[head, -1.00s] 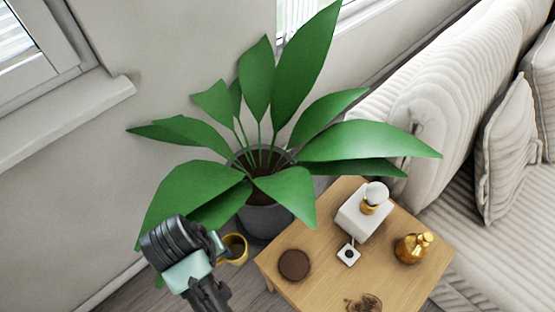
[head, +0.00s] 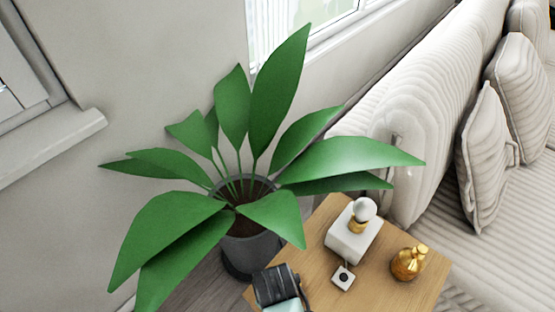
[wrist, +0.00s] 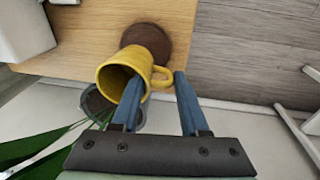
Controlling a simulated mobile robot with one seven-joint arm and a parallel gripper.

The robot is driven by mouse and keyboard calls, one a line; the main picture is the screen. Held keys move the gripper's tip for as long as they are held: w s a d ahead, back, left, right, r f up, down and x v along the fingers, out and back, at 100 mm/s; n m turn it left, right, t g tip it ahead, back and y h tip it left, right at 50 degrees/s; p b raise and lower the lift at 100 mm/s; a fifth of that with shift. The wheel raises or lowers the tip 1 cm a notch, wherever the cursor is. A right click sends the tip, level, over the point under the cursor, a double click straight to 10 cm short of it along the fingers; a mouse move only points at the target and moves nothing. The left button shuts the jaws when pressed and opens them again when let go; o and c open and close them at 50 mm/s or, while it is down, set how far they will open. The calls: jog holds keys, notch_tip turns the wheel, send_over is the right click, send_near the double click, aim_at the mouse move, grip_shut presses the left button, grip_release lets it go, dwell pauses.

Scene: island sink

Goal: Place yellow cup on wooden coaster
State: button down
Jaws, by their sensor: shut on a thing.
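The yellow cup (wrist: 128,66) is in my gripper (wrist: 160,84) in the wrist view. One finger overlaps the cup's near side at the rim, and the other is beyond the handle. The cup's mouth faces the lower left of that view. The wooden coaster (wrist: 152,38), a dark brown disc, lies on the side table, partly covered by the cup in this view. I cannot tell the height between them. In the head view, my arm end is at the bottom edge over the table; cup, coaster and fingers do not show there.
The wooden side table (head: 322,228) bears a white-based lamp (head: 352,238), a small white item (head: 343,277) and a gold pot (head: 408,263). A large leafy plant (head: 235,200) in a grey pot stands close to the left of the table. A sofa (head: 440,110) is to the right.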

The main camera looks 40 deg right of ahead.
jog(key=shift+f+b, duration=0.35)
jog(key=shift+f, duration=1.35)
jog(key=shift+f, duration=0.15)
jog(key=shift+c, duration=2.1)
grip_release()
notch_tip(320, 180, up, 12)
jog(key=s+a+p, duration=0.1)
jog(key=p, duration=0.2)
jog(key=shift+s+a, duration=0.15)
jog(key=shift+a, duration=0.15)
